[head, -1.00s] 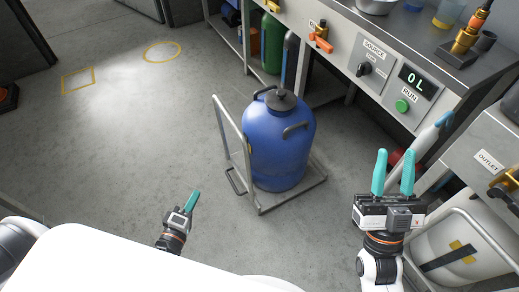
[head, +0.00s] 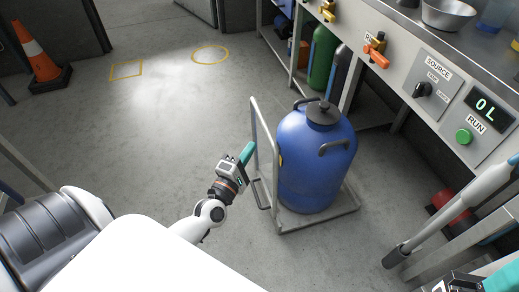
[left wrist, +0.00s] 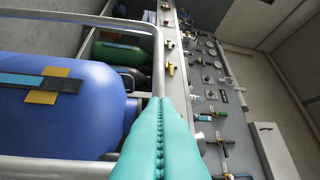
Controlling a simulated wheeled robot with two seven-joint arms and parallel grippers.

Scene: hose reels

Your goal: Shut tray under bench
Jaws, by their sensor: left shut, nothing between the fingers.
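A low grey tray (head: 346,208) stands out on the floor in front of the bench (head: 405,62). It has an upright hoop handle (head: 264,135) and a blue drum (head: 318,160) on it. My left gripper (head: 247,153) is shut and empty, close beside the hoop; contact is unclear. In the left wrist view its teal fingers (left wrist: 160,135) are together, with the hoop (left wrist: 157,50) just beyond and the blue drum (left wrist: 60,100) to the left. My right gripper (head: 490,284) is cut off at the lower right corner, so its jaws are unclear.
A green cylinder (head: 321,60) stands under the bench behind the drum. A grey-handled wand (head: 440,222) slants at the right. Red items (head: 449,210) lie low under the bench. An orange cone (head: 38,55) stands far left. The floor (head: 150,140) to the left is clear.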

